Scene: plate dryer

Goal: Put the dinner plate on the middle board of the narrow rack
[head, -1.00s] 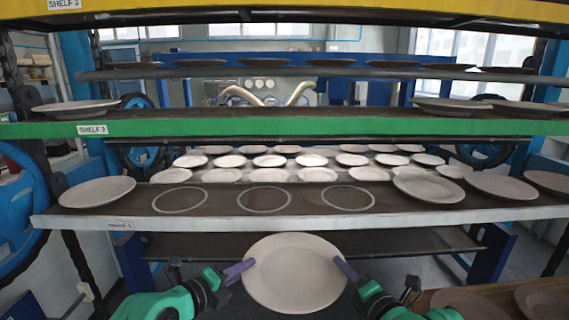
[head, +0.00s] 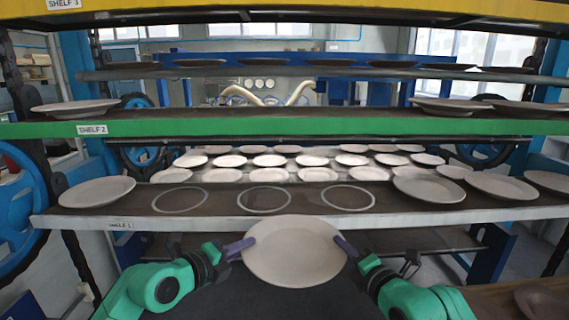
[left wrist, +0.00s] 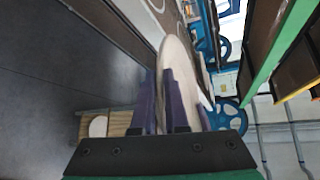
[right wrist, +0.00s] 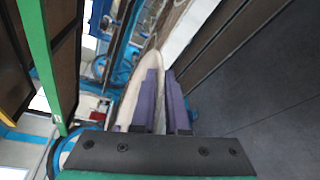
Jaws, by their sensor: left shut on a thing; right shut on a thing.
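A pale round dinner plate (head: 294,252) is held level in front of the rack, its far rim overlapping the front edge of the lowest board in the head view. My left gripper (head: 240,246) is shut on its left rim and my right gripper (head: 346,247) on its right rim. The plate also shows edge-on between the purple fingers in the left wrist view (left wrist: 174,58) and the right wrist view (right wrist: 138,90). The middle board (head: 280,128) has a green front edge labelled SHELF 2, above and beyond the plate.
The white-edged lowest board (head: 400,216), SHELF 1, bears several plates and three empty ring marks (head: 264,199). The yellow-edged top board (head: 300,18) hangs overhead. SHELF 2 has a plate (head: 75,109) at left and several at right; its middle is clear.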

